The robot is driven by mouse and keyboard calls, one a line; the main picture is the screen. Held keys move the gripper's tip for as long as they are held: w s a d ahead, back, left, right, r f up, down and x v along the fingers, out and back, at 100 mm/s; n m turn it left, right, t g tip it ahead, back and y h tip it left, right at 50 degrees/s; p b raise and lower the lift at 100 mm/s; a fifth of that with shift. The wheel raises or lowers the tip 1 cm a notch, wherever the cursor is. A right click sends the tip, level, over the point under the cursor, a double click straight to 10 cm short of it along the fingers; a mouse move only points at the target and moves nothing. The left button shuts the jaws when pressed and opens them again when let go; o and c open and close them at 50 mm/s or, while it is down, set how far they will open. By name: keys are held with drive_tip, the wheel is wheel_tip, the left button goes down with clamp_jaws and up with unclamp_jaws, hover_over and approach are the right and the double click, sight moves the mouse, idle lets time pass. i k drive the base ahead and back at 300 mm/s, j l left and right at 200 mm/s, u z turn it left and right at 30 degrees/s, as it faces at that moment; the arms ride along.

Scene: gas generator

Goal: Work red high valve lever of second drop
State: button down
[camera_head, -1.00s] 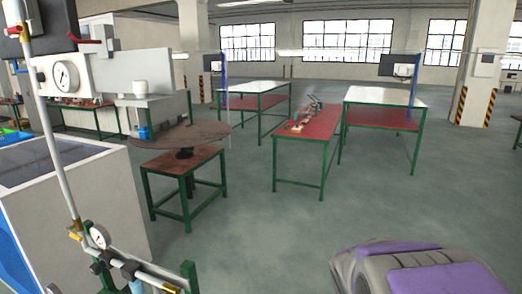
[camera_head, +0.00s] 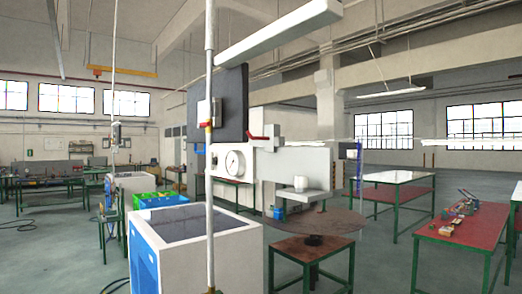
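A vertical pipe drop (camera_head: 210,220) stands near me, left of the middle in the head view. A small red and yellow fitting (camera_head: 208,124) sits high on it, just below a grey box (camera_head: 207,111); I cannot tell its lever's exact position. My gripper is not in view.
A white and blue cabinet (camera_head: 180,255) stands by the near pipe. Right of it are a round brown table (camera_head: 318,224) and a red-topped bench (camera_head: 465,235). Green and blue bins (camera_head: 163,200) lie behind. Grey floor shows on the left and between the benches.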

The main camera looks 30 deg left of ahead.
sight(204, 125)
drive_tip(key=u, duration=1.6)
